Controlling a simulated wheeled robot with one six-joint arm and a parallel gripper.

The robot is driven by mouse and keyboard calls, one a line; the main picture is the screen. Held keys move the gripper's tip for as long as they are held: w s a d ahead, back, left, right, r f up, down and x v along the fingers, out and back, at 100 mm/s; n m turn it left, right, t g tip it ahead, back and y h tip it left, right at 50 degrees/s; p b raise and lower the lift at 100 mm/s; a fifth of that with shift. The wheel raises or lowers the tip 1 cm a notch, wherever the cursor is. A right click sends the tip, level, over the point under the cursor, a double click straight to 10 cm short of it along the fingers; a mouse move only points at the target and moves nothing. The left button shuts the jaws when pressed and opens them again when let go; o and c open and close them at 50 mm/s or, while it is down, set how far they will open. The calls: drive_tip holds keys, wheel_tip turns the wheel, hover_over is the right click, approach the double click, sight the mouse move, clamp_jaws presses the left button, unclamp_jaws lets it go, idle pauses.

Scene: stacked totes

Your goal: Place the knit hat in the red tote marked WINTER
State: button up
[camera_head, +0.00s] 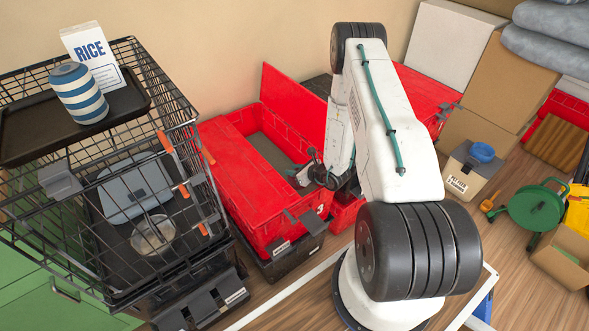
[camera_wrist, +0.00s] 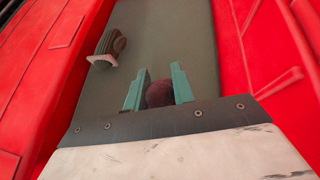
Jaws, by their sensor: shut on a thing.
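A dark maroon, rounded thing (camera_wrist: 159,94), which looks like the knit hat, sits between the teal fingers of my gripper (camera_wrist: 157,88) in the wrist view. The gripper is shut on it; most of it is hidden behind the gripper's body. Below the gripper is the grey floor of a red tote (camera_wrist: 50,75), with red walls on both sides. In the head view my wrist reaches down at the right side of an open red tote (camera_head: 245,185); the held thing is hidden there. I cannot read WINTER on any tote.
A grey-green ribbed and brown item (camera_wrist: 108,46) lies on the tote floor. A black wire basket (camera_head: 120,190) stands left, with a rice box (camera_head: 92,55) and striped jar (camera_head: 79,93) on a tray. Another red tote (camera_head: 428,92) is behind my arm. Cardboard boxes (camera_head: 515,80) stand right.

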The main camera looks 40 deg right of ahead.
drive_tip(key=o, duration=1)
